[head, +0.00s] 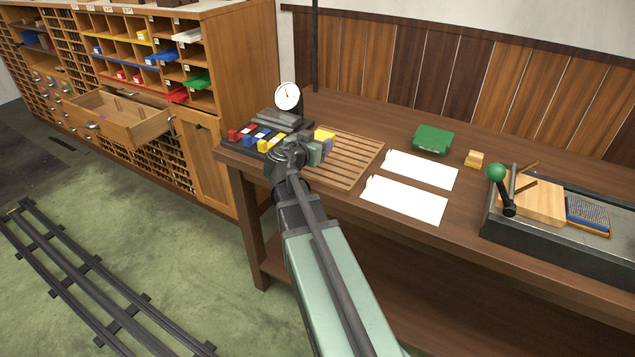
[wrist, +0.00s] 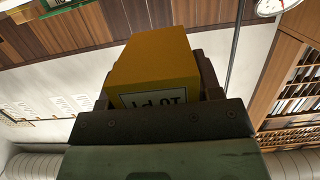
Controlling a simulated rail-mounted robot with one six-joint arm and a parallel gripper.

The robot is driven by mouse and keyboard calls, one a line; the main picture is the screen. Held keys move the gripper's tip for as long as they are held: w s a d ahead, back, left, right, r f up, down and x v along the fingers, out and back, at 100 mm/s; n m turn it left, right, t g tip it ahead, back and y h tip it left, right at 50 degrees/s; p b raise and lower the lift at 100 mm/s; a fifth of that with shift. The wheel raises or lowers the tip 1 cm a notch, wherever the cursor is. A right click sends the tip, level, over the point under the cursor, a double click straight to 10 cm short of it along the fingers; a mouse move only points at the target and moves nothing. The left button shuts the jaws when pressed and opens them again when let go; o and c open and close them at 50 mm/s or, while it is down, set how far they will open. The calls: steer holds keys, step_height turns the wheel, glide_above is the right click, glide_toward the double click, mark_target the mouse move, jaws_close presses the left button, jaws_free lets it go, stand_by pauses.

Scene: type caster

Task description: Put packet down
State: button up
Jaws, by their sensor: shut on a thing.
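A yellow packet (wrist: 155,62) with a white printed label fills the middle of the wrist view, and the label reads upside down. My gripper (wrist: 155,88) is shut on it, with a dark finger on each side. In the head view my gripper (head: 314,150) is over the left part of the bench, by the slatted wooden rack (head: 350,162). The yellow packet (head: 324,136) shows just beyond the fingers there. My arm hides part of the rack, and I cannot tell whether the packet touches it.
A dial gauge (head: 288,96) and a row of red, blue and yellow blocks (head: 262,137) stand left of my gripper. White sheets (head: 405,200), a green packet (head: 432,139) and a lever tool (head: 497,174) lie right. An open drawer (head: 120,122) juts from the cabinet.

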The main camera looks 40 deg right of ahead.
mark_target(317, 170)
step_height(317, 170, down, 7)
steer(key=b, duration=0.4)
steer(key=shift+r+b, duration=0.2)
steer(key=shift+b, duration=0.2)
steer(key=shift+r, duration=0.3)
steer(key=shift+f, duration=0.2)
steer(key=o, duration=1.4)
steer(key=shift+c, duration=0.2)
steer(key=shift+r, duration=0.2)
steer(key=shift+s+a+r+p, duration=0.1)
steer(key=shift+s+a+p, duration=0.05)
steer(key=shift+a+p, duration=0.2)
steer(key=p+v, duration=0.2)
steer(key=v, duration=0.9)
steer(key=s+a+f+n+g+y, duration=0.2)
steer(key=a+f+n+y, duration=0.5)
steer(key=a, duration=0.5)
steer(key=s+a+f+n+g+y, duration=0.3)
steer(key=a+f+n+y, duration=0.3)
steer(key=a, duration=0.5)
steer(key=shift+s+a+f+n+y, duration=0.4)
steer(key=shift+s+y, duration=0.3)
steer(key=shift+s, duration=0.2)
steer(key=shift+o, duration=0.4)
steer(key=shift+a, duration=0.1)
